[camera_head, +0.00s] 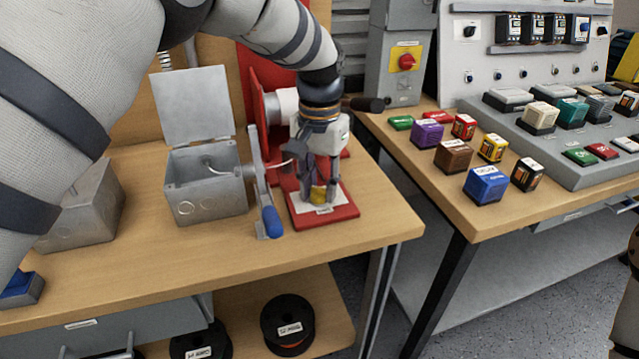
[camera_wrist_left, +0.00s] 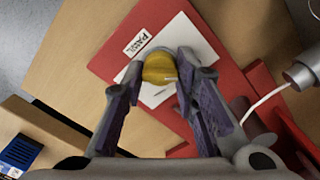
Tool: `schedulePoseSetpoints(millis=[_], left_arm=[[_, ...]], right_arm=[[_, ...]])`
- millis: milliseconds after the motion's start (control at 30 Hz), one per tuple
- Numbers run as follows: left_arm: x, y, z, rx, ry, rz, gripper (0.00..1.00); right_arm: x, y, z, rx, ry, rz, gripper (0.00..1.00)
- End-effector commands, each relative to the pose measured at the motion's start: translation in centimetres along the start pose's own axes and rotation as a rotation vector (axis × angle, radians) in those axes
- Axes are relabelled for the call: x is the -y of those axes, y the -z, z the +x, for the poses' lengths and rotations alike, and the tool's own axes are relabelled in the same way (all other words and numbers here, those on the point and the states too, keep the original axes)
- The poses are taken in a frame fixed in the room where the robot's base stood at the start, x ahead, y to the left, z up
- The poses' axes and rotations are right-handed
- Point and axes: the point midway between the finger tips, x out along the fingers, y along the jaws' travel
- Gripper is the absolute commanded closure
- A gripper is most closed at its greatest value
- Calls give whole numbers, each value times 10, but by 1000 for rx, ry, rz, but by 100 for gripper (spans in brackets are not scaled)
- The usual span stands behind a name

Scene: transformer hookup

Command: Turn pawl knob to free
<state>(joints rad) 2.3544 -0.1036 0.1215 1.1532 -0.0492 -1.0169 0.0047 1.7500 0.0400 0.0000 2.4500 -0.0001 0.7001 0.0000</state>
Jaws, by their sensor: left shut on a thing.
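The pawl knob is yellow and round, and sits on a white label plate on a red base. It shows in the left wrist view (camera_wrist_left: 159,68) between my fingertips, and in the head view (camera_head: 319,194) it is partly hidden by my fingers. My left gripper (camera_head: 320,190) points straight down over the red base (camera_head: 345,208). Its fingers, also in the left wrist view (camera_wrist_left: 160,75), are closed around the knob's sides. A label on the base reads "PAWL" (camera_wrist_left: 138,42). My right gripper is not in view.
A winch crank with a blue handle (camera_head: 271,221) stands just left of the red base. An open grey junction box (camera_head: 205,186) is farther left, with a thin white wire running toward the red frame. A second bench with coloured blocks (camera_head: 486,184) stands at the right.

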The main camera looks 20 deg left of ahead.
Motion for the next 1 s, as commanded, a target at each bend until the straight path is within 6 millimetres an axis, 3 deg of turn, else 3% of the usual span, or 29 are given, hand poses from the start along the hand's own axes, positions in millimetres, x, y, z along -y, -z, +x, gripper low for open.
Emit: schedulePoseSetpoints(millis=[67, 100, 200, 467, 567, 800, 1000], left_arm=[[0, -1, 1, 3, 0, 0, 100], [0, -1, 1, 3, 0, 0, 71], [0, 0, 1, 3, -1, 0, 53], [0, 0, 0, 1, 0, 1, 53], [0, 1, -10, -2, 0, 1, 53], [0, 1, -73, -5, 0, 1, 53], [0, 1, -111, -1, 0, 1, 53]], right_arm=[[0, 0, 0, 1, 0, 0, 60], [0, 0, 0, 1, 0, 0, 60], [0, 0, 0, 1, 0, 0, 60], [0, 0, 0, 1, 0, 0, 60], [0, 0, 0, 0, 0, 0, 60], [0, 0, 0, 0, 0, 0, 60], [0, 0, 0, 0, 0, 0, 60]])
